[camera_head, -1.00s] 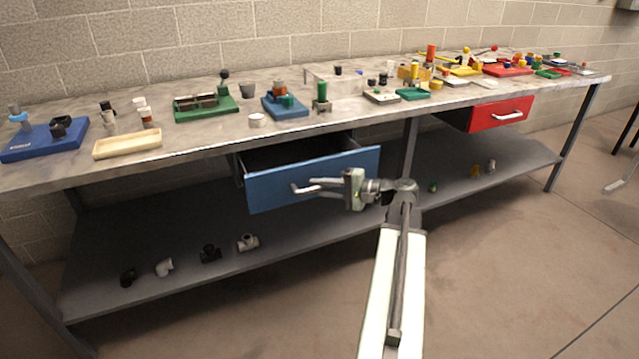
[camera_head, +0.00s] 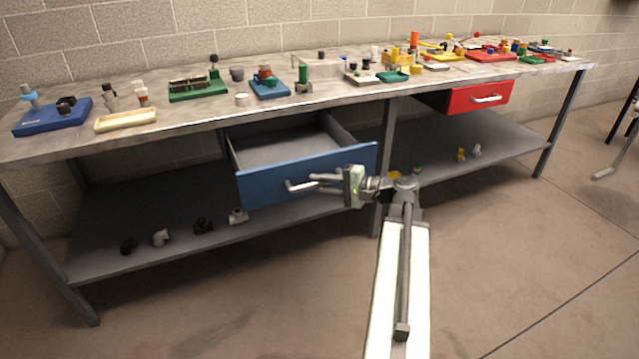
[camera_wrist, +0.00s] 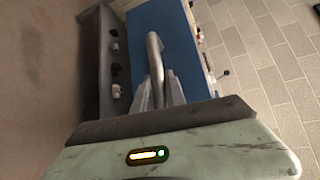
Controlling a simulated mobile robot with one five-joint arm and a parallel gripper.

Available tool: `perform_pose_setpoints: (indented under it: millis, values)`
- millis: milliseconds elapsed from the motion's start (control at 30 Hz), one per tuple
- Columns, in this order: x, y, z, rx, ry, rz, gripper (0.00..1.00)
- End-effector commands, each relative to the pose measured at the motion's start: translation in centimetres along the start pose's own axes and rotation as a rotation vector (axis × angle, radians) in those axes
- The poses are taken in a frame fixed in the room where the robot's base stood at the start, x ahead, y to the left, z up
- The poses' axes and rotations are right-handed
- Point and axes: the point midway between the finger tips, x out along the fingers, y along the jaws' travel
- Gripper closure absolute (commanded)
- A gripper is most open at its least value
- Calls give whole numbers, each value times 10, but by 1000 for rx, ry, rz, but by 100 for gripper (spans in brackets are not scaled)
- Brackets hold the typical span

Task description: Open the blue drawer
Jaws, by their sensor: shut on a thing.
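The blue drawer (camera_head: 262,181) hangs under the workbench top, left of the middle leg. It is pulled well out, and its grey empty inside shows from above. Its silver bar handle (camera_head: 298,186) is on the front face. My gripper (camera_head: 312,182) is shut on the handle. In the wrist view the blue drawer front (camera_wrist: 172,45) shows, with the handle (camera_wrist: 154,50) running between the fingers of my gripper (camera_wrist: 158,92).
The workbench top (camera_head: 190,122) carries several coloured fixtures and parts. A red drawer (camera_head: 465,97) hangs further right, a little open. The lower shelf (camera_head: 110,215) holds several pipe fittings. The floor in front is clear.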

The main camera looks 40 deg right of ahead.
Motion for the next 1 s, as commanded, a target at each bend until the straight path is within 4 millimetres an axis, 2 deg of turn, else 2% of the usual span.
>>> perform_pose_setpoints:
  millis: [100, 133, 200, 533, 800, 1000]
  values:
    - [5, -1, 6, 0, -18, -1, 100]
    - [6, -1, 7, 0, -20, -1, 76]
    - [6, -1, 7, 0, -20, 0, 62]
    - [3, -1, 6, -1, -17, 1, 62]
    - [-47, -2, 5, -1, -14, 0, 62]
    - [-69, -1, 6, -1, -19, 1, 62]
